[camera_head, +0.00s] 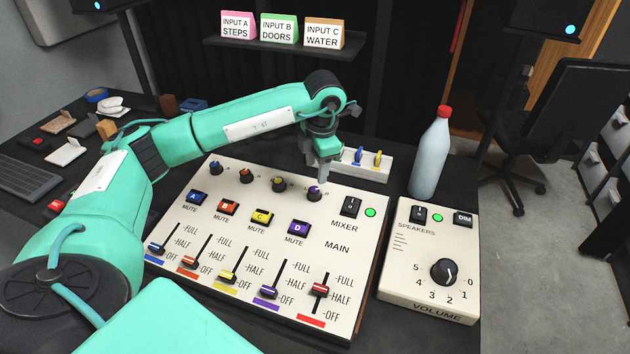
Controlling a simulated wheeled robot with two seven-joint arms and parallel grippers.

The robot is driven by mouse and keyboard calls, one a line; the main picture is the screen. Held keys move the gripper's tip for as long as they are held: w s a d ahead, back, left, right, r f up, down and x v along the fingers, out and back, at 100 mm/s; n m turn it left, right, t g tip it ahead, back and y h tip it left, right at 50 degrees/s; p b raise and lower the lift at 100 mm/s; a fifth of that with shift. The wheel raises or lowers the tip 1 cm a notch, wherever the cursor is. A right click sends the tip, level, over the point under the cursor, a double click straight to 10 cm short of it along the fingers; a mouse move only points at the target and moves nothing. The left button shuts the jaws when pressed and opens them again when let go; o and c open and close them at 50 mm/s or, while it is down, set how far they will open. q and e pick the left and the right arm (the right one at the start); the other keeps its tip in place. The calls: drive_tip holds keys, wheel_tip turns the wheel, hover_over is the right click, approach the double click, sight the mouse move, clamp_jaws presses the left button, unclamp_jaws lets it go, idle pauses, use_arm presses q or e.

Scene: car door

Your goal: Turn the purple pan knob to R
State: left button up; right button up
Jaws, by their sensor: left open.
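The purple pan knob (314,193) is the rightmost of the small knobs along the top of the white mixer panel (345,250). Its pointer direction and any L or R marks are too small to read. My left gripper (323,172) points down just above and behind this knob, its jaws open. It hides part of the panel's far edge. I cannot tell whether the fingertips touch the knob. My right gripper is not in view.
The blue (217,168), red (246,176) and yellow (279,184) pan knobs sit in a row to the left. The mixer switch (350,207) is right of the purple knob. A bottle (430,155) stands behind the speaker box (400,290). A patch block (372,168) lies behind the panel.

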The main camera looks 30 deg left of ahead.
use_arm(q)
wheel_tip(320, 180, up, 6)
drive_tip(key=shift+d+r, duration=0.2)
drive_tip(key=shift+d, duration=0.15)
drive_tip(key=shift+s, duration=0.1)
